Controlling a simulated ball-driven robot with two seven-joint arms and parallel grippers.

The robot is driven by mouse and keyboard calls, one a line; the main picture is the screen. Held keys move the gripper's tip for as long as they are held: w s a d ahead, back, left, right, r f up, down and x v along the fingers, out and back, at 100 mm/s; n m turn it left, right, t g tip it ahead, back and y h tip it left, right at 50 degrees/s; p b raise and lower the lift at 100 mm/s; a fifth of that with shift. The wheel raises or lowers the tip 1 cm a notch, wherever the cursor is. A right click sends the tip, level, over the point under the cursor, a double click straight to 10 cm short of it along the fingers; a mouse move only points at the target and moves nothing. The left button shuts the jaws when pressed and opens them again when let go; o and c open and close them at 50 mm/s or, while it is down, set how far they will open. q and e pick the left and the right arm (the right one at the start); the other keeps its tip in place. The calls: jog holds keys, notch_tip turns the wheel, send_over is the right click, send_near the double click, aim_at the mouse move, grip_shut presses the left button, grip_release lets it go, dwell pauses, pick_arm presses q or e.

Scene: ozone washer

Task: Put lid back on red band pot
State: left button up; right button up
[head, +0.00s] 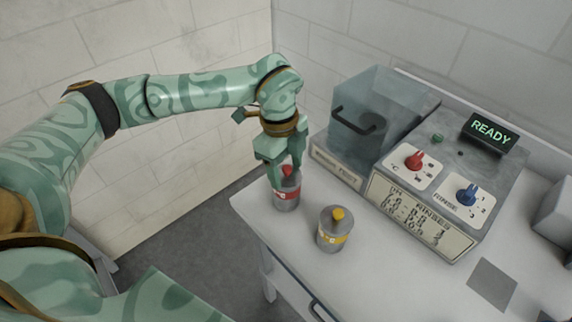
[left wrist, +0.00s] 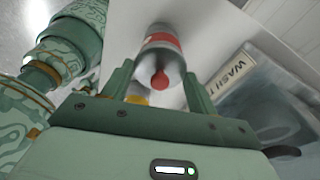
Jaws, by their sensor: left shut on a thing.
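The red band pot (head: 285,200) stands upright near the table's left corner. Its red band and grey body also show in the left wrist view (left wrist: 163,42). The grey lid with a red knob (left wrist: 160,79) is at the pot's mouth; I cannot tell if it sits fully down. My left gripper (head: 284,166) comes down over the pot from above, its fingers on either side of the lid, shut on it. In the left wrist view the fingers (left wrist: 160,80) flank the lid. My right gripper is not in view.
A yellow band pot (head: 333,236) with a yellow knob stands just right. Behind is the washer, with a clear tank (head: 385,95), a red dial (head: 414,161), a blue dial (head: 465,194) and a READY display (head: 490,133).

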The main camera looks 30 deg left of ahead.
pick_arm(q)
jog(key=shift+f+p, duration=0.1)
jog(key=shift+p, duration=0.2)
dwell(0.6)
jog(key=o, duration=1.4)
jog(key=shift+r+p, duration=2.95)
jog(key=shift+r, duration=0.6)
jog(key=shift+f, duration=0.1)
grip_shut()
